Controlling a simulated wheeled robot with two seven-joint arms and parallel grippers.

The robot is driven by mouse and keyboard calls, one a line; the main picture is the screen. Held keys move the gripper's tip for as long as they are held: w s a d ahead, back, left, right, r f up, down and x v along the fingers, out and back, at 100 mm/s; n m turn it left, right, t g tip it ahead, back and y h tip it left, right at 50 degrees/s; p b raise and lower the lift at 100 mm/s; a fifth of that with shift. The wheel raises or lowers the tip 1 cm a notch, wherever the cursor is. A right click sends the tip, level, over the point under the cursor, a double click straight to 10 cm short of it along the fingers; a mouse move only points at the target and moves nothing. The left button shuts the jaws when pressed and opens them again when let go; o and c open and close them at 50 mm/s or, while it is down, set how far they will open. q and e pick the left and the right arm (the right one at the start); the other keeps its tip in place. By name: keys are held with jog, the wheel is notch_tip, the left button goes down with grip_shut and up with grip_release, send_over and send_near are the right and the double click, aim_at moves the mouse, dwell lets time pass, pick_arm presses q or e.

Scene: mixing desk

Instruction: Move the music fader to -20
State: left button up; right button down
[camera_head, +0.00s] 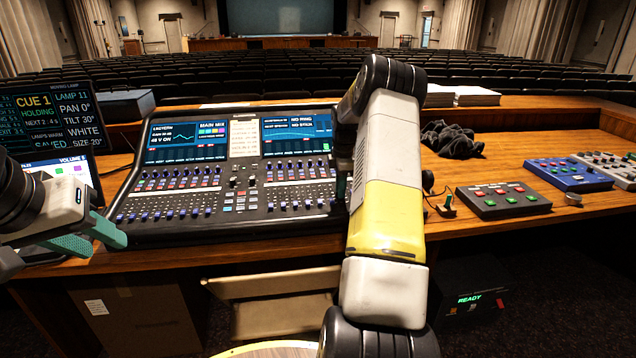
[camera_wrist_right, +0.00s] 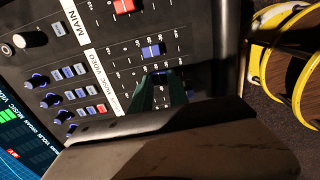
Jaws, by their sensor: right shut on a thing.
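The mixing desk (camera_head: 225,180) lies on the wooden table, with rows of faders and two screens. My right arm covers its right end in the head view. In the right wrist view my right gripper (camera_wrist_right: 160,90) has its green fingers down at the fader strip beside the video strip, shut on a fader that looks like the music fader (camera_wrist_right: 160,73). The fingers hide most of its cap, and I cannot read its scale value. The blue video fader (camera_wrist_right: 151,50) and red main fader (camera_wrist_right: 123,6) are beside it. My left gripper (camera_head: 108,245) is open and empty, left of the desk.
Right of my right arm stand a black button box (camera_head: 503,200), a blue box (camera_head: 568,174) and a small joystick (camera_head: 446,207). A dark cloth (camera_head: 452,140) lies behind them. Monitors (camera_head: 45,118) stand at the left. Yellow rings (camera_wrist_right: 290,55) show beyond the desk edge.

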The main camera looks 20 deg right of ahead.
jog(key=shift+w, duration=0.2)
jog(key=c, duration=1.2)
grip_release()
jog(key=shift+s, duration=0.1)
jog(key=shift+c, duration=0.2)
jog(key=shift+r, duration=0.1)
notch_tip(320, 180, up, 8)
jog(key=shift+s, duration=0.4)
jog(key=shift+a, duration=0.1)
